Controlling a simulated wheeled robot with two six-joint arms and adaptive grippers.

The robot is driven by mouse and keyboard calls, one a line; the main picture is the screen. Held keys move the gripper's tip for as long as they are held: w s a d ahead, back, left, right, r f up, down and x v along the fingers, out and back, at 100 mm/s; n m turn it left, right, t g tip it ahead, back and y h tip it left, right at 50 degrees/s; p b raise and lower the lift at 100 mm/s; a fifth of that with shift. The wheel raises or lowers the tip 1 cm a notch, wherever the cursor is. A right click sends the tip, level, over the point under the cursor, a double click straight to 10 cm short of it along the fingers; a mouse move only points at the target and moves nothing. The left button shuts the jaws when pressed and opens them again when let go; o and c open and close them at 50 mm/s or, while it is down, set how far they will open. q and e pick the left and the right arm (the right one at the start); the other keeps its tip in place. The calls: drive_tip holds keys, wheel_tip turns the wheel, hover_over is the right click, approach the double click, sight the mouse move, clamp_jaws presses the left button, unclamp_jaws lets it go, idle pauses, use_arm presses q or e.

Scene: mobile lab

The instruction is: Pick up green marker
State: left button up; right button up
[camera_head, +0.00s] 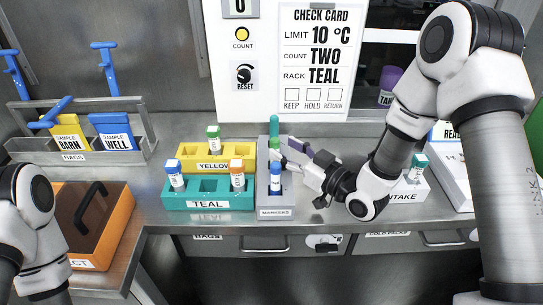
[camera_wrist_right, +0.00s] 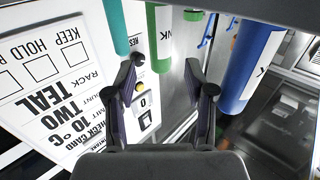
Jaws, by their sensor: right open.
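A grey marker rack (camera_head: 262,195) labelled MARKERS stands on the counter. A green marker (camera_head: 275,146) stands upright in its middle, between a teal marker (camera_head: 274,124) behind and a blue marker (camera_head: 275,177) in front. My right gripper (camera_head: 291,155) reaches in from the right, close beside the green marker, partly covering it. In the right wrist view the right gripper (camera_wrist_right: 166,72) is open, with the green marker (camera_wrist_right: 160,35) ahead between its fingertips; no contact shows. There the teal marker (camera_wrist_right: 117,26) and blue marker (camera_wrist_right: 249,65) flank it. My left gripper is out of view.
A teal rack (camera_head: 208,203) and a yellow rack (camera_head: 189,154) with capped tubes stand left of the marker rack. An intake rack (camera_head: 410,190) is at right, near my right arm. An orange-framed box (camera_head: 120,235) and bag holder (camera_head: 95,157) are at left.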

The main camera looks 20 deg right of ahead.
sight(275, 144)
drive_tip(key=x, duration=0.4)
drive_tip(key=shift+a+f, duration=0.1)
drive_tip(key=shift+f, duration=0.05)
clamp_jaws()
wheel_tip(275, 144, up, 10)
drive_tip(key=shift+p, duration=0.4)
